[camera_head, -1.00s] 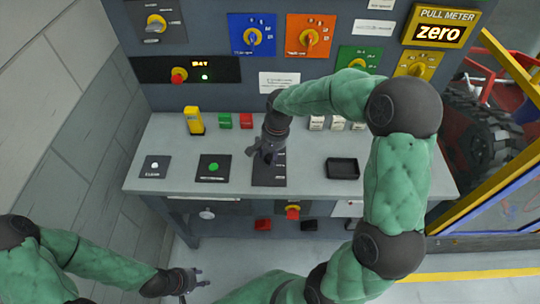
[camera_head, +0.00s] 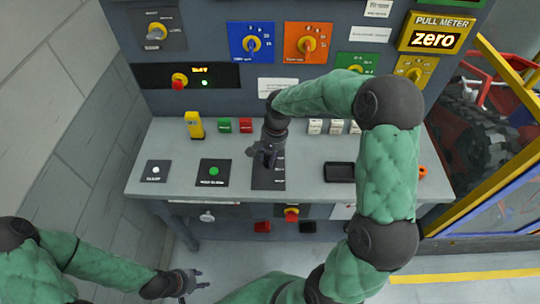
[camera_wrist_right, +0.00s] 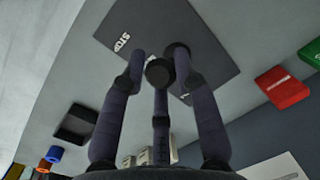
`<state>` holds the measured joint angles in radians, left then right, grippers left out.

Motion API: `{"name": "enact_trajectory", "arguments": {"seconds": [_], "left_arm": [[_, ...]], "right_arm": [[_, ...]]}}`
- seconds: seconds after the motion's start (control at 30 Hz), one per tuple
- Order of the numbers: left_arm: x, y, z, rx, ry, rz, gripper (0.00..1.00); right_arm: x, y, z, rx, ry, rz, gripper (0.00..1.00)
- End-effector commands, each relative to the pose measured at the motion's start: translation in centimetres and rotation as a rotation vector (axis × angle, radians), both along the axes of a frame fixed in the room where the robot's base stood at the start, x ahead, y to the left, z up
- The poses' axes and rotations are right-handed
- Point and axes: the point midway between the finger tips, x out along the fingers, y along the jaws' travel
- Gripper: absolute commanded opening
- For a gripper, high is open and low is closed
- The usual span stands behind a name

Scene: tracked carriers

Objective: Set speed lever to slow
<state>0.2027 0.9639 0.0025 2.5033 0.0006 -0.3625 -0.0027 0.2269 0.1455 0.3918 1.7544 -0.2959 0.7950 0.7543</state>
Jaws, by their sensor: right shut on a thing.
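The lever's black plate (camera_head: 268,182) lies on the grey console top, and its STOP marking shows in the right wrist view on the plate (camera_wrist_right: 205,60). My right gripper (camera_head: 268,158) is over the plate. In the right wrist view its dark fingers (camera_wrist_right: 160,75) are closed in around the speed lever, which is mostly hidden by them. A round dark part shows between the fingertips. I cannot make out the lever's exact setting. My left gripper (camera_head: 192,281) is low in front of the console, open and empty.
A black tray (camera_head: 339,172) lies to the right, and a green button panel (camera_head: 213,172) to the left. The upright panel with dials rises behind.

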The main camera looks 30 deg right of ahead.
Motion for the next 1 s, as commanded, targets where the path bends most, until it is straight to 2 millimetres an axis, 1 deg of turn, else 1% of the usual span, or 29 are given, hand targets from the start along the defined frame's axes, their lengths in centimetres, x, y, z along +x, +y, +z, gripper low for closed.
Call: {"name": "enact_trajectory", "arguments": {"seconds": [0.03,0.2,0.33,0.53,0.83,0.87,0.9,0.93,1.0], "left_arm": [[0.0,0.0,1.2,0.0,0.0,0.0,0.4],[0.0,0.0,3.2,0.0,0.0,0.0,0.4],[0.0,0.0,4.3,0.0,0.0,0.0,0.4],[0.0,0.0,5.0,0.0,0.0,0.0,0.4],[0.0,0.0,4.9,0.0,0.0,0.0,0.4],[0.0,0.0,4.9,0.0,0.0,0.0,0.4],[0.0,0.0,4.9,0.0,0.0,0.0,0.4],[0.0,0.0,4.9,0.0,0.0,0.0,0.4],[0.0,0.0,4.9,0.0,0.0,0.0,0.4]], "right_arm": [[0.4,0.0,0.6,0.012,0.015,-0.001,0.0],[1.1,-0.5,0.8,0.052,0.078,-0.003,0.0],[1.7,-0.8,0.9,0.079,0.117,-0.002,0.0],[2.6,-1.3,0.9,0.087,0.127,0.0,0.0],[2.8,-1.3,0.8,0.086,0.124,-0.001,0.0],[2.8,-1.3,0.8,0.086,0.124,-0.001,0.32],[2.8,-1.4,0.8,0.086,0.124,-0.001,0.44],[2.7,-1.4,0.8,0.086,0.124,-0.001,0.49],[2.7,-1.4,0.8,0.086,0.127,0.0,0.49]]}}
